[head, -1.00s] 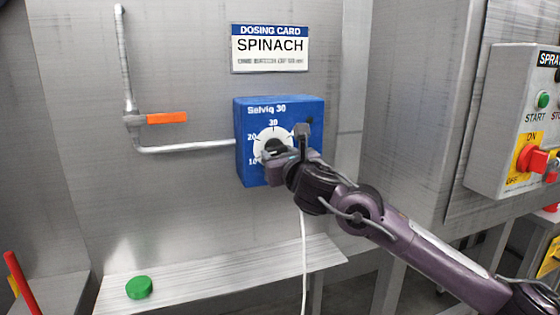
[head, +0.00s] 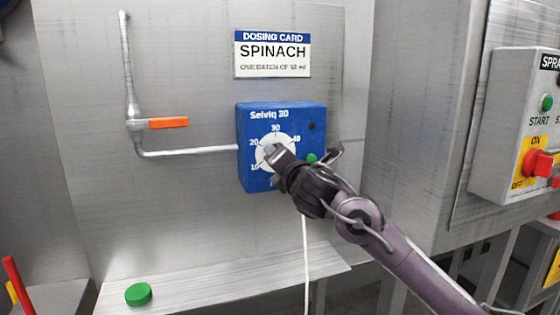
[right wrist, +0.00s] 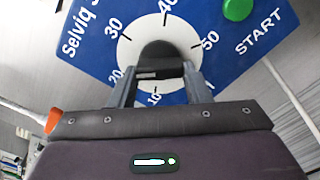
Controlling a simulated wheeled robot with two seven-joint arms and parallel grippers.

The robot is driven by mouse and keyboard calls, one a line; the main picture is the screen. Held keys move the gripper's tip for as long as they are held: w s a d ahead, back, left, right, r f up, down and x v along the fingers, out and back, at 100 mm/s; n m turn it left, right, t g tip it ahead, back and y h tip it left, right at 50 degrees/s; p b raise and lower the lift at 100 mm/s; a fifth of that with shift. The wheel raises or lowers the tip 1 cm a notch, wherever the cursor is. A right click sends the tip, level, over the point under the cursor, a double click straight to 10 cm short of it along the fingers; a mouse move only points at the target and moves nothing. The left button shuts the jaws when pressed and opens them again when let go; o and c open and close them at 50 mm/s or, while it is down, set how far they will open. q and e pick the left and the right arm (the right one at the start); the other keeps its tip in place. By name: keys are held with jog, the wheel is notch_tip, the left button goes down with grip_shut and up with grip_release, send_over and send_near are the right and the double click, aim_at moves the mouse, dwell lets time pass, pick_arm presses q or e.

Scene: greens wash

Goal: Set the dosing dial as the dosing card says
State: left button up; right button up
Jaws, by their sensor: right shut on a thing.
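The blue Selviq 30 dosing box (head: 250,175) is on the steel wall, with a white dial face (head: 262,143) numbered around its edge. My right gripper (head: 272,153) is at the dial. In the right wrist view, its two fingers (right wrist: 160,88) are shut on the dark dial knob (right wrist: 165,55). The knob's pointer mark cannot be made out. The dosing card (head: 272,54) above reads SPINACH and "one batch of" an amount in ml too blurred to read surely. My left gripper is not in view.
A green START button (right wrist: 238,8) is on the same box, close to my gripper. An orange-handled valve (head: 168,123) on a pipe is left of it. A green puck (head: 138,294) lies on the steel ledge (head: 220,280). The spray switch box (head: 500,150) is at right.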

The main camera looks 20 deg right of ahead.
pick_arm(q)
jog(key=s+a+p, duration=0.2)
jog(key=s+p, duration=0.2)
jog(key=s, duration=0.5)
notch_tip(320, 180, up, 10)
jog(key=p, duration=1)
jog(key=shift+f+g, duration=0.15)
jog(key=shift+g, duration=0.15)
pick_arm(e)
jog(key=shift+d+r+m, duration=0.1)
jog(key=shift+m, duration=5.25)
jog(key=shift+d+r+m, duration=0.1)
jog(key=shift+d+m, duration=0.05)
jog(key=shift+m, duration=5.25)
jog(key=shift+d+r+m, duration=0.1)
jog(key=shift+m, duration=5.25)
pick_arm(q)
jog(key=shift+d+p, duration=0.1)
jog(key=shift+p, duration=0.2)
pick_arm(e)
jog(key=o, duration=1)
jog(key=shift+r, duration=0.1)
